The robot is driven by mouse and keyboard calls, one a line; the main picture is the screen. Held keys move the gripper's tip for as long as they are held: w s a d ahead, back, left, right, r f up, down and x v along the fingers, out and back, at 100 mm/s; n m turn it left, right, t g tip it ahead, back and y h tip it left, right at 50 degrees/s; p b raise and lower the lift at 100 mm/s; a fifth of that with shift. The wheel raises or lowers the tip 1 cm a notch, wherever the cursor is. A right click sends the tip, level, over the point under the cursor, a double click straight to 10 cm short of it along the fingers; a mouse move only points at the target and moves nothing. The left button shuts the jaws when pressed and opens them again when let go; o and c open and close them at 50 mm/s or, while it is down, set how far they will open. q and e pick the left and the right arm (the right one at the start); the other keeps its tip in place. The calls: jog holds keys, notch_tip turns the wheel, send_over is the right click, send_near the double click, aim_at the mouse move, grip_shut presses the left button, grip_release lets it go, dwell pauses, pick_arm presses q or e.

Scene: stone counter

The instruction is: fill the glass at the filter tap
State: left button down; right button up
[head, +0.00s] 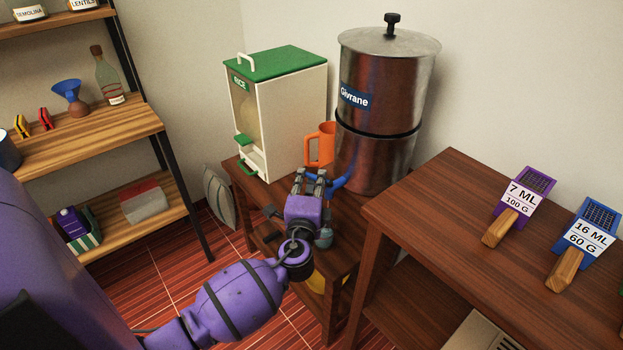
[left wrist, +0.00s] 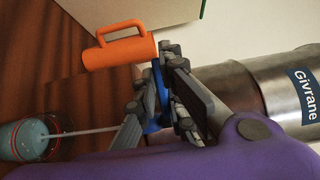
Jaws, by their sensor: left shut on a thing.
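The steel water filter (head: 378,85) marked Givrane stands on a low wooden stand; its side shows in the left wrist view (left wrist: 265,85). Its blue tap (head: 340,181) shows beside my left gripper (head: 312,180). In the left wrist view my left gripper (left wrist: 160,95) is shut on the blue tap (left wrist: 155,105), which the fingers largely hide. A thin pale stream (left wrist: 90,131) runs from the tap area to the glass (left wrist: 22,137), which holds bluish water. The glass (head: 323,238) is partly hidden by my left gripper in the head view. My right gripper is not in view.
An orange mug (head: 320,145) stands between the filter and a green-lidded rice dispenser (head: 285,110). A wooden table (head: 440,220) at the right bears two labelled scoops, purple (head: 525,195) and blue (head: 587,235). Shelves (head: 110,130) stand at the left.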

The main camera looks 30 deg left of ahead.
pick_arm(q)
jog(key=c, duration=1.8)
grip_release()
jog(key=shift+c, duration=0.2)
jog(key=v, duration=1.2)
jog(key=shift+d, duration=0.15)
